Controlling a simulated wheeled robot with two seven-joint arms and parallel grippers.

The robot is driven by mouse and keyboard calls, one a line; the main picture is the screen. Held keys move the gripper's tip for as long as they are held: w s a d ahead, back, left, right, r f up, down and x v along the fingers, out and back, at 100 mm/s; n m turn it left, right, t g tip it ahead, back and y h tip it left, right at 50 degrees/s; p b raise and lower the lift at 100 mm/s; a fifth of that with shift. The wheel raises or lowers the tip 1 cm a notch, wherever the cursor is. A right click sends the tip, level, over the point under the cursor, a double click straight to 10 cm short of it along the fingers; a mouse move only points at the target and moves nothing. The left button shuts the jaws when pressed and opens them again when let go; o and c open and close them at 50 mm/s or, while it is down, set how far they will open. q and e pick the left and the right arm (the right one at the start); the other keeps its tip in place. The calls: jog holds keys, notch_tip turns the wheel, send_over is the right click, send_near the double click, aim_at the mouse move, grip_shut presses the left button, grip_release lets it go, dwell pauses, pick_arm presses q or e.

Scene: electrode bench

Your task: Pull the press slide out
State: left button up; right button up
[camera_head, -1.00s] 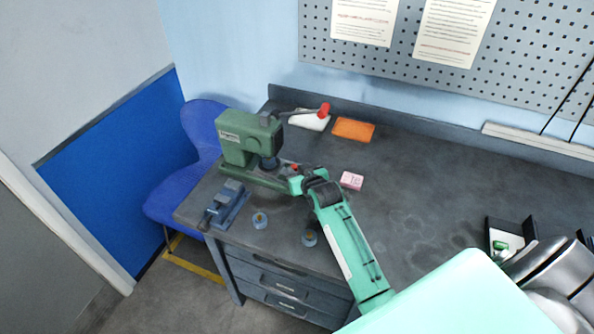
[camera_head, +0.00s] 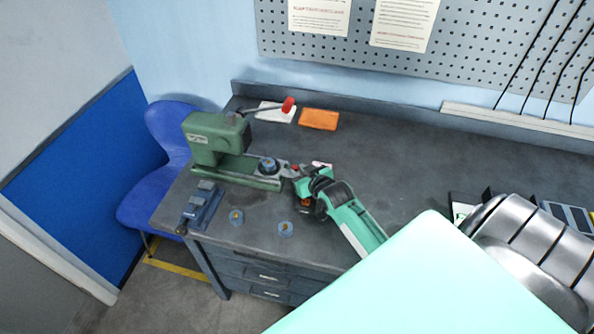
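The green press (camera_head: 216,138) stands at the left end of the bench, its lever with a red knob (camera_head: 288,105) reaching right. Its slide (camera_head: 262,181) sticks out to the right of the press head, with a round dark-blue holder (camera_head: 268,166) on it, clear of the head. My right gripper (camera_head: 298,172) is at the slide's outer end, beside a small red part, and appears shut on it. The fingertips are small and partly hidden. My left gripper is not in view.
A blue-grey vise-like fixture (camera_head: 202,205) and two small round pieces (camera_head: 236,216) (camera_head: 285,228) stand near the front edge. An orange pad (camera_head: 319,119) and a white pad (camera_head: 275,112) lie behind. A pink-white block (camera_head: 322,165) is partly hidden by my gripper. The bench's middle right is clear.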

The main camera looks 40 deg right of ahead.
jog(key=shift+o, duration=1.1)
jog(key=shift+s+d, duration=0.1)
jog(key=shift+s, duration=0.05)
jog(key=shift+s+r, duration=0.15)
jog(key=shift+s, duration=0.2)
jog(key=b+v, duration=0.3)
jog(key=v, duration=1)
